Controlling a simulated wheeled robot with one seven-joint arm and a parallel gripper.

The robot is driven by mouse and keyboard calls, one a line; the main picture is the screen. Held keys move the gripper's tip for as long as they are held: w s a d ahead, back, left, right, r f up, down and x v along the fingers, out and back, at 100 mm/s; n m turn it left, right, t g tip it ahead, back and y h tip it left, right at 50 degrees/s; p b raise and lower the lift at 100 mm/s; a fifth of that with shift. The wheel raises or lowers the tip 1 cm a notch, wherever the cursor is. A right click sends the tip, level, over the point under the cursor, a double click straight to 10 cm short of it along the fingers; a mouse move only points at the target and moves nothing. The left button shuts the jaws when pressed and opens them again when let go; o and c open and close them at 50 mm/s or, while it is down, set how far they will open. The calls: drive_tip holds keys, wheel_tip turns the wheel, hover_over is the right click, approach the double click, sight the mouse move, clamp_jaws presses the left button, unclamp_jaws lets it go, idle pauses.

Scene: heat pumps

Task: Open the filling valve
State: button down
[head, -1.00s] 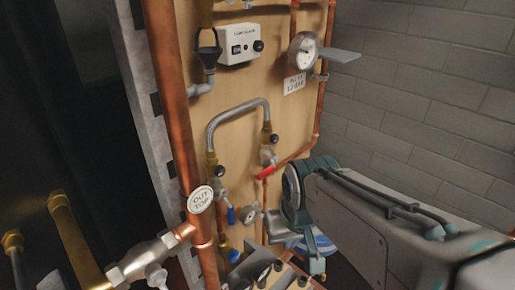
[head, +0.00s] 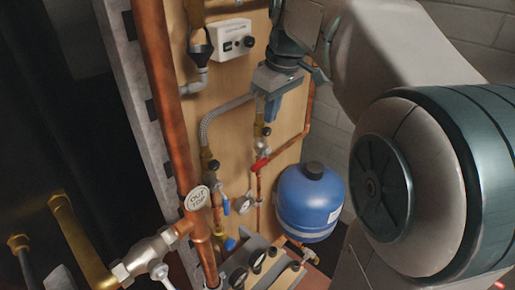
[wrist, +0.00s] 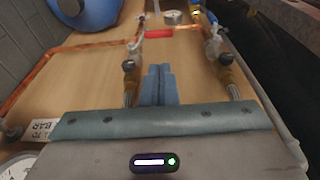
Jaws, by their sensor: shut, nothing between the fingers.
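Two small valves sit below the ends of a braided hose (head: 215,116) on the wooden board. One has a red lever (head: 261,165), lying roughly crosswise to its pipe; the lever also shows in the wrist view (wrist: 159,33). The other has a blue lever (head: 226,207), pointing down in the head view; it shows at the top of the wrist view (wrist: 195,15). No readable label tells which is the filling valve. My gripper (head: 272,108) is shut and empty, above the red lever and apart from it. It hides part of the hose; its fingers also show in the wrist view (wrist: 160,85).
A blue tank (head: 309,203) stands right of the red-lever valve. A small gauge (head: 245,204) lies between the valves, and a thick copper pipe (head: 165,110) runs down the left. A white control box (head: 232,38) is above. Copper pipe also borders the board's right side.

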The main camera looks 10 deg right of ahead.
sight(260, 163)
drive_tip(key=f, duration=0.4)
drive_tip(key=w+a+f, duration=0.1)
drive_tip(key=f, duration=0.4)
drive_tip(key=w+f, duration=0.1)
drive_tip(key=f, duration=0.4)
drive_tip(key=shift+w+a, duration=0.1)
drive_tip(key=shift+a, duration=0.2)
